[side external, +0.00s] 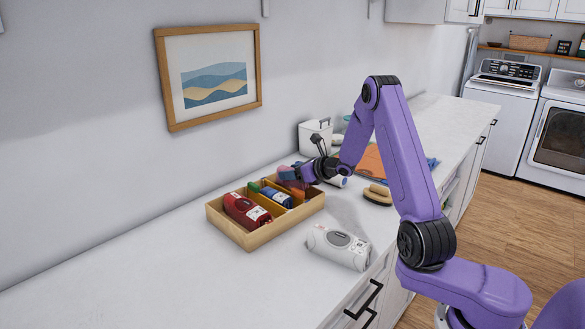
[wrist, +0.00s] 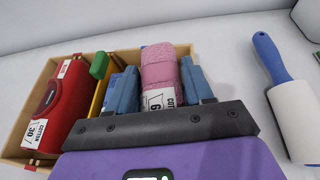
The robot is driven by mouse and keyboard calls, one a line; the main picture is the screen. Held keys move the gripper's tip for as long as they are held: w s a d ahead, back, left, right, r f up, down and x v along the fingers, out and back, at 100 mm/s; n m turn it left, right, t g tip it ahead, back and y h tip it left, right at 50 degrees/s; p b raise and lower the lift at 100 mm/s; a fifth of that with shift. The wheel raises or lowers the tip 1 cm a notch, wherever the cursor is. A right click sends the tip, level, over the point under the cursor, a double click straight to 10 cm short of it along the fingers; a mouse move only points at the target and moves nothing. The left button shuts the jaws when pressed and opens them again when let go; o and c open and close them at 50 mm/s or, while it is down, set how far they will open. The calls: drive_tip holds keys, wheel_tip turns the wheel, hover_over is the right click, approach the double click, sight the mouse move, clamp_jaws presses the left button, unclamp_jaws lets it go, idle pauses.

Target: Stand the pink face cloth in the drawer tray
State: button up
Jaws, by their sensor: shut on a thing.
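The pink face cloth (wrist: 160,72) is rolled, with a white label, and is gripped between the blue fingers of my gripper (wrist: 160,85). The wooden drawer tray (side external: 247,238) has dividers and stands on the counter. In the side view my gripper (side external: 292,175) is over the tray's back right part, and the cloth is mostly hidden. I cannot tell whether the cloth touches the tray floor. A red labelled roll (side external: 246,210) lies in the left compartment. A blue labelled roll (side external: 277,197) is in the middle, near a yellow divider (wrist: 98,98) and a green piece (wrist: 99,66).
A lint roller (wrist: 290,105) with a blue handle lies right of the tray. A white cylindrical item (side external: 339,247) lies near the counter's front edge. A brush (side external: 377,194), orange cloth (side external: 370,160) and white bin (side external: 314,138) are farther along. The near left counter is clear.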

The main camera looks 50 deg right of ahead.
drive_tip(key=shift+f, duration=0.25)
drive_tip(key=o, duration=1.1)
drive_tip(key=shift+r, duration=0.1)
drive_tip(key=shift+r, duration=3.4)
